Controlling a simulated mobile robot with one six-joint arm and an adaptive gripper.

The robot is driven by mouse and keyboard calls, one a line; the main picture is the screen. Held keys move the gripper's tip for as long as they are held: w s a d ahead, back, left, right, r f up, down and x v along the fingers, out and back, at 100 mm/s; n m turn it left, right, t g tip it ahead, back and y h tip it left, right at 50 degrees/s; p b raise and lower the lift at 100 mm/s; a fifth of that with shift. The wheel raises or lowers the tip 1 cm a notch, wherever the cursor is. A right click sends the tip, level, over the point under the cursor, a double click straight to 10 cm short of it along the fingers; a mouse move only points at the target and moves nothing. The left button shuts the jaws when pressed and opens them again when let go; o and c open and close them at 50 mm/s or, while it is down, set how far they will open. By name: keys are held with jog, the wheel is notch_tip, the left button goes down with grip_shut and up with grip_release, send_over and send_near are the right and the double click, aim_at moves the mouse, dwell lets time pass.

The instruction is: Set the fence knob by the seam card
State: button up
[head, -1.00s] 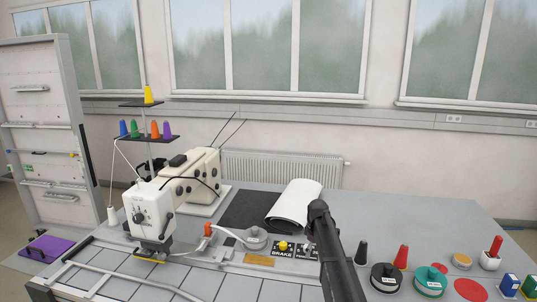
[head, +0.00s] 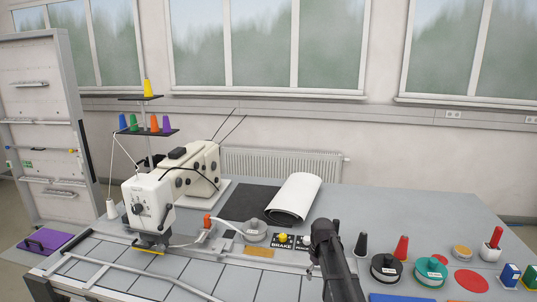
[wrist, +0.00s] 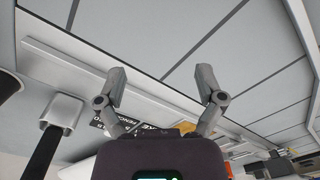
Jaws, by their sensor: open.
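My gripper (wrist: 161,78) is open and empty in the wrist view, its two fingers wide apart above the grey table. In the head view my dark arm stands at the lower middle, just right of the control labels. The fence label (head: 304,248) is black and lies beside the BRAKE label with its yellow knob (head: 283,238). A small pale knob (head: 305,240) shows at the fence label, partly close to my arm; its setting cannot be read. A tan card (head: 258,253) lies in front of the labels; I cannot tell whether it is the seam card.
A cream sewing machine (head: 150,205) stands at the left. The table's back right is clear.

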jog(key=s+f+m+b, duration=0.2)
jog(key=s, duration=0.5)
jog(key=s+f+m+b, duration=0.1)
jog(key=s+f+m, duration=0.1)
jog(key=s, duration=0.4)
jog(key=s+f+m+b, duration=0.1)
jog(key=s+f+b, duration=0.1)
jog(key=s, duration=0.5)
jog(key=shift+s+f+m+b, duration=0.2)
jog(key=shift+s+m+b, duration=0.1)
jog(key=shift+s+m, duration=0.1)
